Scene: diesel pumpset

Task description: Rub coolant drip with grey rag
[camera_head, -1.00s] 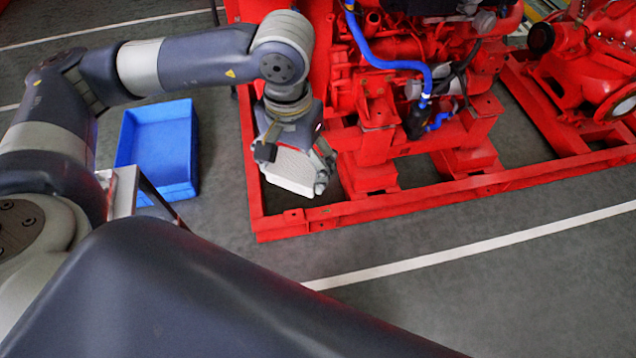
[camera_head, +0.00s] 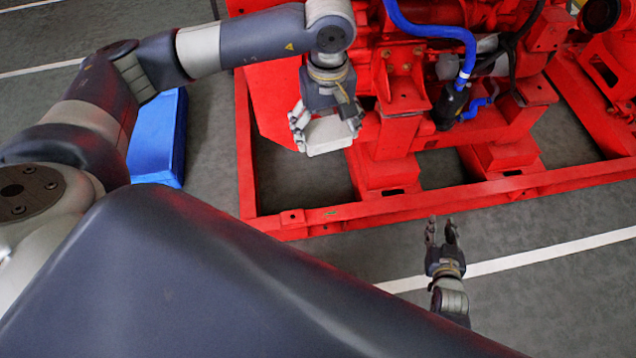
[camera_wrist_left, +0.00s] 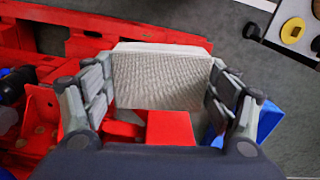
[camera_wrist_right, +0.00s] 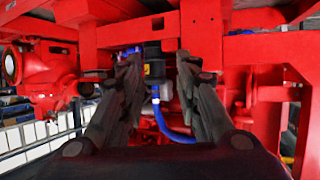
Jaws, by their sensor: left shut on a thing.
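The grey rag (camera_head: 330,135) looks like a pale, folded block with a woven face. It also shows in the left wrist view (camera_wrist_left: 160,80), held between both fingers. My left gripper (camera_head: 327,125) is shut on it, above the near left part of the red pumpset frame. My right gripper (camera_head: 441,232) is open and empty, in front of the frame's near rail. Its parted fingers show in the right wrist view (camera_wrist_right: 158,70), facing the pumpset. I cannot make out a coolant drip in any view.
The red base frame (camera_head: 400,207) of the pumpset has raised feet and brackets. A blue hose (camera_head: 440,32) runs down to a black fitting (camera_head: 450,105). A blue bin (camera_head: 155,145) stands on the floor at left. The floor in front is clear.

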